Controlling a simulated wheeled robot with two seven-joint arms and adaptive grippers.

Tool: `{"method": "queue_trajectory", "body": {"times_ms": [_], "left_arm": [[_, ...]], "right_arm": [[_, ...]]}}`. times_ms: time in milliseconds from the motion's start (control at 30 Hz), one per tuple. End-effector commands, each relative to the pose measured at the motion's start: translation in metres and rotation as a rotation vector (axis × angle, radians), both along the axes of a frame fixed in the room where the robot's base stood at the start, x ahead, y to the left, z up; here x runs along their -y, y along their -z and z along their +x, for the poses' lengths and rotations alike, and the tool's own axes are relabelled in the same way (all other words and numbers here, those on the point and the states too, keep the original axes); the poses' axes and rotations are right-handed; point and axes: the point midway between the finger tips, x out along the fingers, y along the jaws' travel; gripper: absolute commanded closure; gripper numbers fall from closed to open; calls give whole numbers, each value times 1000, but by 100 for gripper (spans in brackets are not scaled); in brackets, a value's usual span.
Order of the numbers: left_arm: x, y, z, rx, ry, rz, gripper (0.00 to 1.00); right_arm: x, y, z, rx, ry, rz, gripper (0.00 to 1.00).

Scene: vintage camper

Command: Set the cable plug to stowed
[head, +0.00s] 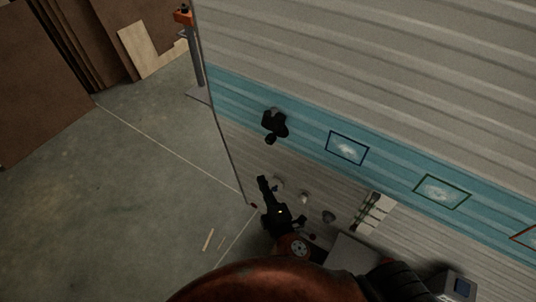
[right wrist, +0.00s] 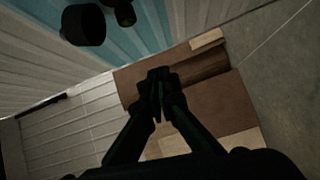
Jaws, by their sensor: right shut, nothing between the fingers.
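A black fitting with rounded parts (head: 274,124) sticks out from the camper's blue stripe; I take it for the cable plug and its holder, but it is too dark to tell plug from holder. In the right wrist view dark rounded parts (right wrist: 84,26) show at the top left, apart from the fingers. My right gripper (head: 263,181) is below the black fitting in the head view, close to the lower wall. Its fingers (right wrist: 158,76) are together and empty. My left gripper is not in view.
Small fittings (head: 305,197) sit on the lower wall near my right gripper. A white rack (head: 375,212) and framed pictures (head: 347,148) are to the right. An orange-topped post (head: 184,17) stands beyond the wall's left edge. Open concrete floor (head: 120,190) lies left.

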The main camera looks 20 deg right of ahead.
Motion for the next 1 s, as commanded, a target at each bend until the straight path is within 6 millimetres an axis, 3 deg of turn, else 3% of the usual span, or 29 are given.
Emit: {"method": "queue_trajectory", "body": {"times_ms": [167,300,467,800,1000], "left_arm": [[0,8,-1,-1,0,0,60],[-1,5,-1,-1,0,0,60],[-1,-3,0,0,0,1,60],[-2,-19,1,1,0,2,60],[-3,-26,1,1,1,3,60]], "right_arm": [[12,-22,-11,38,126,-100,100],[15,-27,-6,44,143,-118,100],[20,-29,19,46,140,-118,100],[34,-29,87,44,140,-118,100],[58,-27,101,41,140,-118,100]]}}
